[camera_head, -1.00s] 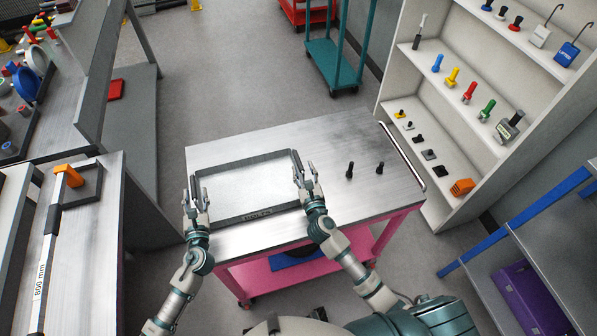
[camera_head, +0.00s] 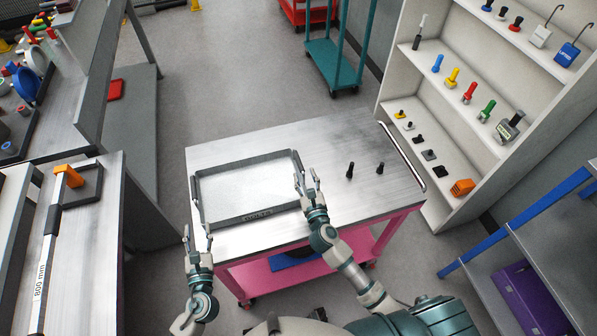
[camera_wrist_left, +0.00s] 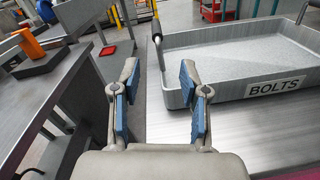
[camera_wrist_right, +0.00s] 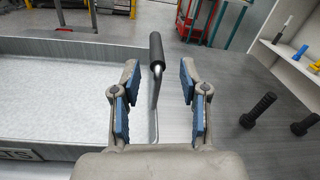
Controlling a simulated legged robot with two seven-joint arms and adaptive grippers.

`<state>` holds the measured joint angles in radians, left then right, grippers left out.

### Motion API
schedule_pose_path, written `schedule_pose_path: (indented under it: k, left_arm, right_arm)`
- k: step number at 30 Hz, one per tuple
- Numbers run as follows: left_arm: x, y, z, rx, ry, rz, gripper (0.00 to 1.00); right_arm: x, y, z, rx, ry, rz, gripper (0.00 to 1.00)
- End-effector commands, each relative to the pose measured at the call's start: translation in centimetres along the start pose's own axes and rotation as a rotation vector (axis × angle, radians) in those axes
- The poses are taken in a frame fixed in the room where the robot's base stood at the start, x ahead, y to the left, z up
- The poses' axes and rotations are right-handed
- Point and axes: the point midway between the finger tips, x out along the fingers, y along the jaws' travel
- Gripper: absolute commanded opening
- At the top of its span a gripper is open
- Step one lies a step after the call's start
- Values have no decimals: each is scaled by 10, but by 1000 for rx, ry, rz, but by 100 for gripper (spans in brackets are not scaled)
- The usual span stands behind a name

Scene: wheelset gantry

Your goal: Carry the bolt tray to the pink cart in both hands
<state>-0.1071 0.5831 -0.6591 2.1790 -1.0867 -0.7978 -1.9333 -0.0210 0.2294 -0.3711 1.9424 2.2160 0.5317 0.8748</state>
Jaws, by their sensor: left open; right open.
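The grey bolt tray (camera_head: 250,215) lies on the steel top of the pink cart (camera_head: 300,275), towards its left side. Its label reads BOLTS in the left wrist view (camera_wrist_left: 276,86). The tray looks empty, with a black-gripped handle at each short end. My left gripper (camera_head: 197,235) is open and empty, off the cart's left front edge and apart from the tray. My right gripper (camera_head: 307,182) is open near the tray's right end. In the right wrist view the right handle (camera_wrist_right: 155,53) stands ahead between its open fingers (camera_wrist_right: 158,100); contact cannot be told.
Two black bolts (camera_head: 350,170) stand on the cart right of the tray. A shelf unit (camera_head: 450,100) with coloured parts is at the right. A workbench (camera_head: 90,240) with an orange-topped gauge (camera_head: 68,176) is at the left. A teal trolley (camera_head: 333,65) stands behind.

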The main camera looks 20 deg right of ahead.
Motion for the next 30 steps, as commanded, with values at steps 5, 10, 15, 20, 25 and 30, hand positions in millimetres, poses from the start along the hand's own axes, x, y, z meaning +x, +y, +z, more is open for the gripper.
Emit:
schedule_pose_path:
  k: [5,10,15,20,25,30]
  left_arm:
    - [0,0,0,0,0,0,44]
    - [1,0,0,0,1,0,44]
    - [1,0,0,0,1,0,44]
    - [1,0,0,0,1,0,44]
    - [1,0,0,0,1,0,44]
    - [1,0,0,0,1,0,44]
  right_arm:
    - [-43,1,-2,0,4,0,44]
    - [-75,2,-2,-2,4,0,44]
    - [-90,2,-1,-2,1,0,44]
    - [-93,2,-1,-2,2,0,44]
    - [-92,2,-1,-2,1,0,44]
    - [-92,2,-1,-2,1,0,44]
